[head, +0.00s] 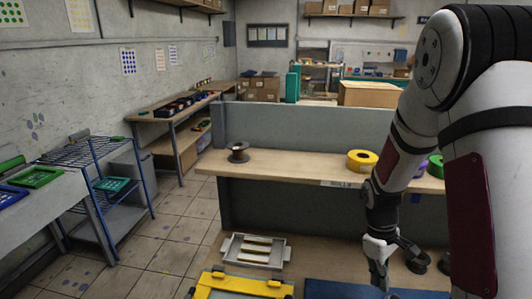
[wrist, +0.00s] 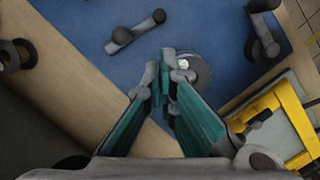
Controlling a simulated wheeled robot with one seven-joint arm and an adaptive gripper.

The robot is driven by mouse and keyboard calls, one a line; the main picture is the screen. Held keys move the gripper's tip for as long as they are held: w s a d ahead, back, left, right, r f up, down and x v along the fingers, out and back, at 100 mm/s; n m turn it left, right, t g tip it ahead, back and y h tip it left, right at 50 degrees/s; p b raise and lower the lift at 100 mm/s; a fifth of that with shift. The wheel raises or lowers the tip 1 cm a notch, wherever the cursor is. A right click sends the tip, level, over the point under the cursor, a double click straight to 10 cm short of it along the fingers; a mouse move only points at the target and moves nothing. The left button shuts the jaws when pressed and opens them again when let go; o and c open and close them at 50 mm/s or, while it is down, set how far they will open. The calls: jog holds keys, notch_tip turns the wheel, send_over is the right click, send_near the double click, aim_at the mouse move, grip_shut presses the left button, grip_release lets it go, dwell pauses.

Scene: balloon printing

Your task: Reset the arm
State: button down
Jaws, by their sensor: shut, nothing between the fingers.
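My arm comes down on the right of the head view, bent at the elbow. My gripper (head: 380,284) hangs low over the wooden worktop (head: 330,258), near the blue mat (head: 345,291). In the wrist view my gripper (wrist: 167,62) has its two teal-lined fingers closed together at the tips, with nothing between them. A grey round part with a bright centre (wrist: 190,68) lies on the blue mat (wrist: 85,22) just beyond the fingertips. I cannot tell whether the fingertips touch it.
A yellow frame (head: 240,286) and a white slotted tray (head: 255,250) are left of my gripper. A yellow roll (head: 362,160) and a brown spool (head: 238,153) sit on the raised shelf. In the wrist view, dark handled parts (wrist: 134,32) lie on the mat.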

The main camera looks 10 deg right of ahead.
jog(key=w+a+r+m+t+b, duration=0.2)
jog(key=a+r, duration=0.2)
jog(key=r, duration=0.6)
jog(key=s+a+r+m+t+y+b, duration=0.1)
jog(key=s+a+r+m+t+b, duration=0.2)
jog(key=s+a+r, duration=0.7)
notch_tip(320, 180, up, 3)
jog(key=s+m+t, duration=0.1)
jog(key=t, duration=0.1)
jog(key=shift+a+f+t+b, duration=0.15)
jog(key=shift+a+t+b, duration=0.15)
jog(key=shift+t, duration=0.1)
